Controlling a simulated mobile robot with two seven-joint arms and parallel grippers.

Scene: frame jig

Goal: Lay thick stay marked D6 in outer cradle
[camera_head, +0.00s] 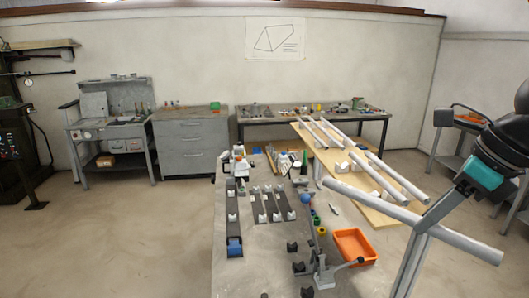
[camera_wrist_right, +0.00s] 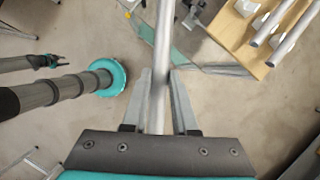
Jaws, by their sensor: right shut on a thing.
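My right gripper (camera_head: 421,229) is shut on a long pale grey tube (camera_head: 355,194), held in the air at the right front. The tube slants down to the right in the head view. In the right wrist view the tube (camera_wrist_right: 160,60) runs between the two fingers of the gripper (camera_wrist_right: 158,90). No D6 marking is legible. Dark rails with pale cradles (camera_head: 256,207) lie on the grey bench (camera_head: 255,262), left of the held tube; I cannot tell which cradle is the outer one. A small dark gripper (camera_wrist_right: 58,61) at the left of the wrist view appears to be my left one; its jaws are unclear.
A wooden board (camera_head: 375,207) right of the bench carries several more tubes (camera_head: 318,134) on white supports. An orange tray (camera_head: 354,246) and a lever clamp (camera_head: 325,275) stand near the bench's right edge. Small coloured parts lie nearby. Open floor lies left of the bench.

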